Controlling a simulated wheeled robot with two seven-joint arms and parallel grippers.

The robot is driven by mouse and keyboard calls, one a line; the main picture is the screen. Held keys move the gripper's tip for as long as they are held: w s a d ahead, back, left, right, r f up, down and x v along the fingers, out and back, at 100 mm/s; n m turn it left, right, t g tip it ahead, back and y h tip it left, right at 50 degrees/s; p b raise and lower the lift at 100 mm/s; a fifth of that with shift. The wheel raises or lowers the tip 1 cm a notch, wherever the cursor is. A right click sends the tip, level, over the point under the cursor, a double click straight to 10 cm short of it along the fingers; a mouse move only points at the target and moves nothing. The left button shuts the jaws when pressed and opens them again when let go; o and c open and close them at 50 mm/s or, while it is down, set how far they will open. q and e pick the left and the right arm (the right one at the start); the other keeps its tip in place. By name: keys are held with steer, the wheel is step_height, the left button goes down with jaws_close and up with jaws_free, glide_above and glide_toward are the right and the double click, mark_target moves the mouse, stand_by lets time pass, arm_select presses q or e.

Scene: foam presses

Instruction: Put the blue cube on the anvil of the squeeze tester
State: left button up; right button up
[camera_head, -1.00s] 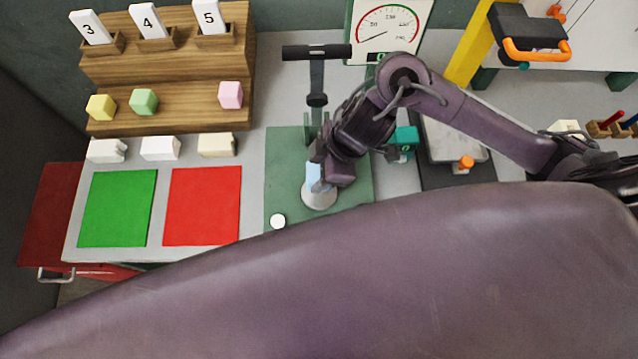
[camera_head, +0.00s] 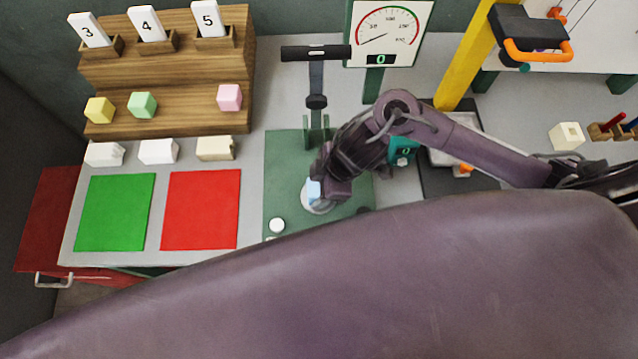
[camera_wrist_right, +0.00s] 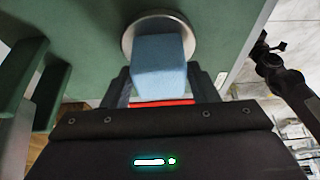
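The blue cube (camera_head: 314,190) is at the round metal anvil (camera_head: 318,206) of the green-based squeeze tester (camera_head: 285,170). My right gripper (camera_head: 319,184) is at the cube from above. In the right wrist view the cube (camera_wrist_right: 160,68) lies between the two fingers (camera_wrist_right: 162,90), which appear shut on it. Its far end overlaps the anvil plate (camera_wrist_right: 184,28). I cannot tell for certain whether the cube rests on the anvil. My left gripper is not in view.
The tester's upright and black handle (camera_head: 316,53) stand behind the anvil. A white button (camera_head: 277,225) is at the front. Green (camera_head: 115,212) and red (camera_head: 201,210) mats lie left, below a wooden rack (camera_head: 180,113) with yellow, green and pink cubes. A dial (camera_head: 390,35) stands behind.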

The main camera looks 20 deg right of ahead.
steer(key=shift+o, duration=1.1)
steer(key=shift+r, duration=0.2)
steer(key=p+v, duration=0.1)
steer(key=v, duration=1.1)
steer(key=shift+d+f, duration=0.1)
